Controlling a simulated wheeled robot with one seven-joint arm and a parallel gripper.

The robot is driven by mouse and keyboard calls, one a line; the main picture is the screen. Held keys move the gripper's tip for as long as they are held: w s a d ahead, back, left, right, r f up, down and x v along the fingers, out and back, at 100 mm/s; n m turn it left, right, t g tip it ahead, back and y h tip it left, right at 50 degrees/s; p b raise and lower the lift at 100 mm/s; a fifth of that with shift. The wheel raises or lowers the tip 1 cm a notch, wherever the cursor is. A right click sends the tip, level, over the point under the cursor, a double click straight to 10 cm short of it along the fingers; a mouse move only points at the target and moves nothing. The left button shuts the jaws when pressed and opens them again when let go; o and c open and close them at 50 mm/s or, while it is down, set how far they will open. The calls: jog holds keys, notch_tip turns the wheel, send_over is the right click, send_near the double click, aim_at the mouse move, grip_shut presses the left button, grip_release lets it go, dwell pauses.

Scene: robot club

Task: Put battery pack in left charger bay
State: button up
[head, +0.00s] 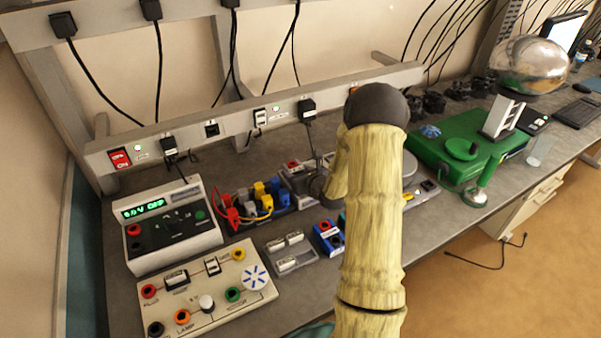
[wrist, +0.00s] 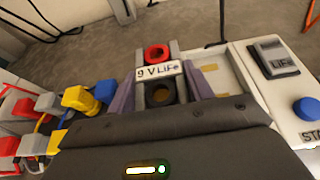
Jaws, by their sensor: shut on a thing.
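The battery pack (wrist: 158,69) is grey, with a red ring terminal, a dark terminal and a white label reading "9 V LiFe". My gripper (wrist: 160,88) is shut on it, one finger along each side. The white charger (wrist: 262,98) has a LIFE switch and a blue button at its right. An open bay (wrist: 214,72) shows just right of the pack. The pack is over or in the left bay area, which it and my gripper hide; I cannot tell how deep it sits. My arm hides most of the charger in the head view.
A rack of coloured plugs (wrist: 70,105) is close left of my gripper; it also shows in the head view (head: 258,201). A blue pack (head: 327,238) stands nearer the front. A power supply (head: 172,228), a lamp panel (head: 208,290) and a green device (head: 460,145) occupy the bench.

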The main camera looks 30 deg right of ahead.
jog(key=shift+w+a+f, duration=0.1)
jog(key=shift+a, duration=0.05)
jog(key=o, duration=1.2)
jog(key=shift+a, duration=0.1)
jog(key=shift+s, duration=0.2)
jog(key=shift+s+d, duration=0.2)
jog(key=shift+s, duration=0.05)
jog(key=b+v, duration=0.2)
jog(key=v, duration=0.9)
jog(key=shift+s+r, duration=0.15)
jog(key=shift+r, duration=0.2)
